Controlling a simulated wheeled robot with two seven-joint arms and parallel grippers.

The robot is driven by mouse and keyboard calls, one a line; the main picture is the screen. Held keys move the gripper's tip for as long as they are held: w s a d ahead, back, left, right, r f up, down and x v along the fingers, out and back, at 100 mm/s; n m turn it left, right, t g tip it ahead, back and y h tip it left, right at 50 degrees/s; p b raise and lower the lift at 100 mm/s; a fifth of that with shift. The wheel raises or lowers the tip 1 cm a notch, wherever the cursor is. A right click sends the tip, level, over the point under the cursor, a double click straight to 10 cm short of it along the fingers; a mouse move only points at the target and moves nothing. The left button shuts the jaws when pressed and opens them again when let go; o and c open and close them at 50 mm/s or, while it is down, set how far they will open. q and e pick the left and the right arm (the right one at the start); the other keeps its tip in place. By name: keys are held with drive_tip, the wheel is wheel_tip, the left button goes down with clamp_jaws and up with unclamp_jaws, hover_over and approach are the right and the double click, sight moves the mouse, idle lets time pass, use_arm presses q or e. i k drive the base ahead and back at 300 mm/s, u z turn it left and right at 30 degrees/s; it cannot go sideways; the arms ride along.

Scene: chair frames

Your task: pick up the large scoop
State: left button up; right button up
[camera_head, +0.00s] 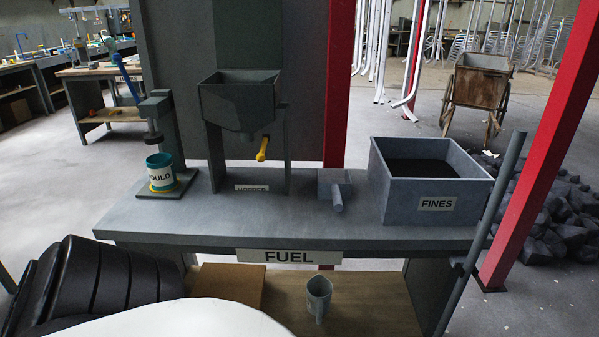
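A grey square scoop (333,184) lies on the grey bench top (290,222), its round handle pointing toward me. It sits just left of the box labelled FINES (432,204). A second grey, cup-shaped piece (319,292) with a short stem below is on the wooden lower shelf (375,305); I cannot tell whether it is also a scoop. The square one looks the wider of the two. Neither of my grippers is in view.
A grey hopper (240,105) with a yellow handle (262,149) stands on the bench. A teal cup labelled MOULD (160,171) sits under a press at left. Red posts (545,140) rise behind and at right. A grey rod (487,225) leans at the bench's right end.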

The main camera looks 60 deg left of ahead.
sight(336, 190)
drive_tip(key=z, duration=0.05)
drive_tip(key=k, duration=0.15)
drive_tip(key=u, duration=1.5)
